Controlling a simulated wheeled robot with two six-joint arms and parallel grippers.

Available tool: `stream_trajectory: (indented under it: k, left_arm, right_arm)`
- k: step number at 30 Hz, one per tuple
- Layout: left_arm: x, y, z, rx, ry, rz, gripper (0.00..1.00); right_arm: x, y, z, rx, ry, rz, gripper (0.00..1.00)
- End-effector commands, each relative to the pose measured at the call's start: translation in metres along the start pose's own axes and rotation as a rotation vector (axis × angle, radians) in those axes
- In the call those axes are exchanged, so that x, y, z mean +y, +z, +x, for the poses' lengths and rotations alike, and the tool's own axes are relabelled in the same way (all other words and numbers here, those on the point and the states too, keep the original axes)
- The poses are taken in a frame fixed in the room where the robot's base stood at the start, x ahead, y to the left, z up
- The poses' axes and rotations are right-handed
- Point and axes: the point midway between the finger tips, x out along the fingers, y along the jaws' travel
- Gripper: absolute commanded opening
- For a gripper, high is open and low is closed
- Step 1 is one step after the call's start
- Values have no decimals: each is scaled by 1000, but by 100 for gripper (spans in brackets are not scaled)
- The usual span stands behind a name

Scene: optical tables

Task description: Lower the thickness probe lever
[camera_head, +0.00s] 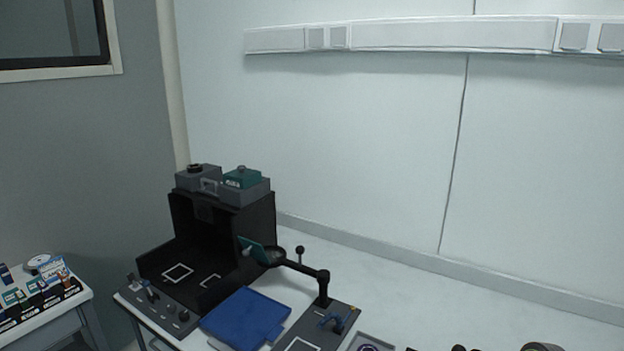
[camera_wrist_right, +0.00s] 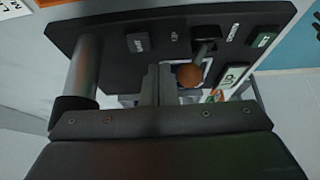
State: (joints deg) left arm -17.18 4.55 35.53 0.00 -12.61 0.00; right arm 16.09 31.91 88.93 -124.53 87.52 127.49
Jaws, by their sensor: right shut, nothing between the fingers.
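In the right wrist view, a dark panel (camera_wrist_right: 120,22) spans the upper part of the picture. A short lever (camera_wrist_right: 207,48) with an orange-brown ball knob (camera_wrist_right: 190,76) stands out from it. My right gripper (camera_wrist_right: 158,72) is shut and empty, its fingers together just left of the knob. I cannot tell whether the fingers touch the knob. My left gripper is in neither view. I cannot make out this lever in the head view.
The panel carries a dark button (camera_wrist_right: 138,43), a green button (camera_wrist_right: 264,40) and a grey cylinder (camera_wrist_right: 84,72). In the head view, a black open box (camera_head: 245,225), a blue mat (camera_head: 245,316) and a jointed magnifier arm (camera_head: 300,267) stand on tables by a pale wall.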

Motion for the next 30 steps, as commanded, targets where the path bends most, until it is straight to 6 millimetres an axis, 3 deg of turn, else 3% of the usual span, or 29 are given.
stream_trajectory:
  k: [30]
  left_arm:
    - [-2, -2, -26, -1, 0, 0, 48]
  right_arm:
    - [-34, 3, 2, -3, -9, 6, 0]
